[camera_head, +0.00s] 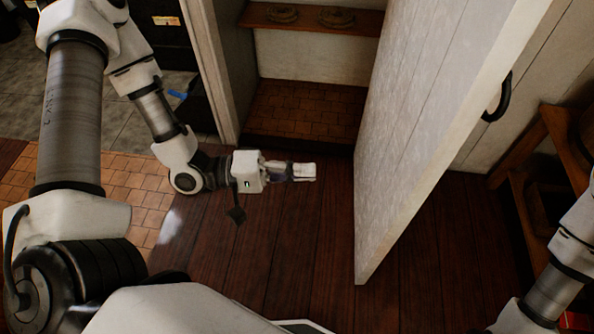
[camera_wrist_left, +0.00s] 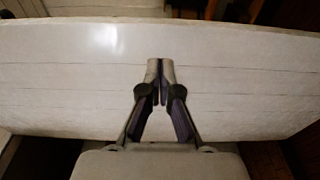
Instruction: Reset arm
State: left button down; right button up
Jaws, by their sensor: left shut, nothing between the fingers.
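My left gripper (camera_head: 304,172) reaches in from the left in the head view and points right, towards the open white door. Its fingers are closed together with nothing between them. In the left wrist view the shut fingers of the left gripper (camera_wrist_left: 160,66) are seen against the white planked face of the door (camera_wrist_left: 70,75). In the head view a gap of dark floor lies between the fingertips and the door (camera_head: 425,120). Part of my right arm shows at the lower right edge, but its gripper is out of view.
The door stands open, with a black handle (camera_head: 498,97) on its right face. Behind it is a recess with a wooden shelf (camera_head: 300,18) and a tiled floor (camera_head: 305,110). A wooden rack (camera_head: 530,150) stands at the right. Dark plank floor (camera_head: 290,240) is clear in the middle.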

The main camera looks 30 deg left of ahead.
pick_arm(q)
jog(key=s+d+f+g+y, duration=0.1)
jog(key=s+f+g+y, duration=0.2)
jog(key=f, duration=0.6)
jog(key=s+d+f+g+y, duration=0.15)
jog(key=s+f+y, duration=0.25)
jog(key=f, duration=0.5)
jog(key=s+a+f+m+g+y, duration=0.3)
jog(key=s+a+f+m+y, duration=0.2)
jog(key=a+y, duration=0.4)
notch_tip(320, 180, down, 2)
jog(key=s+a, duration=0.1)
jog(key=a, duration=0.1)
jog(key=shift+s+a+f+g, duration=0.15)
jog(key=shift+a+f+g, duration=0.1)
jog(key=shift+a+g, duration=0.1)
